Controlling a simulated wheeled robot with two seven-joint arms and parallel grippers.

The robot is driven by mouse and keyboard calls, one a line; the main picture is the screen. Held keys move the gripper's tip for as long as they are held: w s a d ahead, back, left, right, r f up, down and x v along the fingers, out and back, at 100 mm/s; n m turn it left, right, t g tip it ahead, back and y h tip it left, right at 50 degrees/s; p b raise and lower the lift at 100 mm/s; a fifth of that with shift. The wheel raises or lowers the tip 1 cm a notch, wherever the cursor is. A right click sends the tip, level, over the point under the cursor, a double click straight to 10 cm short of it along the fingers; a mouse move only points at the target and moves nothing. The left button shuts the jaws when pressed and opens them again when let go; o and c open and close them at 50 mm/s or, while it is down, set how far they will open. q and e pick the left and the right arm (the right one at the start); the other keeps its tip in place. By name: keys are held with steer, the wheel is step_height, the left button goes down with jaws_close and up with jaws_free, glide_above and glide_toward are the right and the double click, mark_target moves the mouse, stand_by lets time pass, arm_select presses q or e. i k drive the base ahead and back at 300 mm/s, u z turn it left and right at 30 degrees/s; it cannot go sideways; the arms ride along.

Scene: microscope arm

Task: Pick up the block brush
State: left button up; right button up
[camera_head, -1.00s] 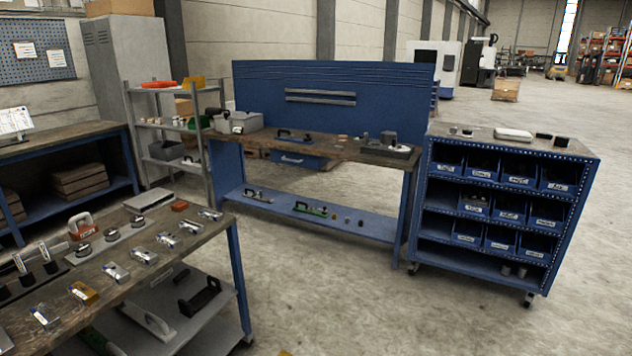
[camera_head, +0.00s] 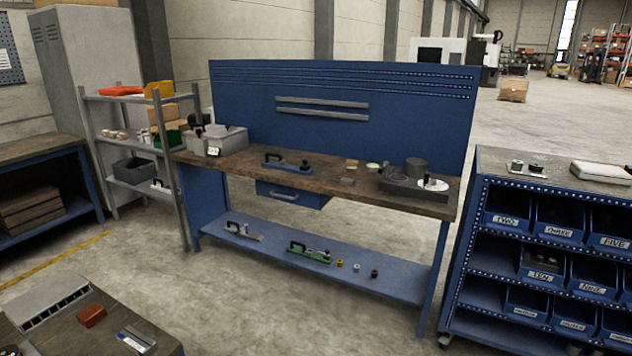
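I cannot tell for certain which thing is the block brush. A small reddish-brown block (camera_head: 91,315) lies on the near table at the lower left. On the blue workbench's wooden top (camera_head: 225,170) lies a long tool with a black handle and blue body (camera_head: 285,162). On its lower shelf (camera_head: 375,285) lie a black-handled green tool (camera_head: 310,253) and a black-handled grey tool (camera_head: 243,231). Neither of my grippers is in view.
A blue rack with labelled bins (camera_head: 558,250) stands at the right. A grey shelf unit (camera_head: 128,130) stands left of the workbench. The near table (camera_head: 160,340) fills the lower left corner. The concrete floor (camera_head: 270,310) before the workbench is clear.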

mark_target(350, 163)
steer(key=i, duration=0.2)
steer(key=z, duration=1.15)
steer(key=i, duration=1.8)
steer(key=u, duration=1.2)
